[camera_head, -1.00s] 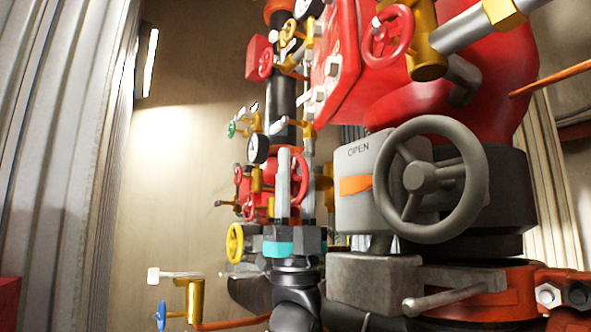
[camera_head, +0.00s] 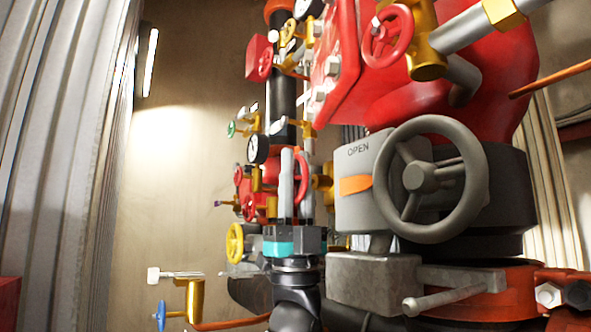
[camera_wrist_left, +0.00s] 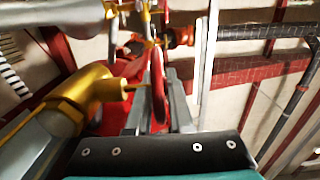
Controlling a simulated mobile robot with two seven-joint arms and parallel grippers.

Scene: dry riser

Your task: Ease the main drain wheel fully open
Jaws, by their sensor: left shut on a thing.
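A red handwheel (camera_head: 303,174) stands edge-on behind and between the fingers of my left gripper (camera_head: 295,165) in the head view. In the left wrist view the wheel's red rim (camera_wrist_left: 158,88) lies between the two grey fingers of my left gripper (camera_wrist_left: 157,92). The gripper is shut on this rim. A brass valve body (camera_wrist_left: 90,92) with a thin stem reaches toward the wheel there. Most of the wheel is hidden by the fingers, and I cannot read how far it is turned. My right gripper is not in view.
A large grey handwheel (camera_head: 432,180) on a gearbox marked OPEN stands close on the right. A yellow handwheel (camera_head: 235,243) and a blue-handled brass valve (camera_head: 194,297) are at lower left. Several gauges and small valves crowd the riser above. Open space lies left, before the wall.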

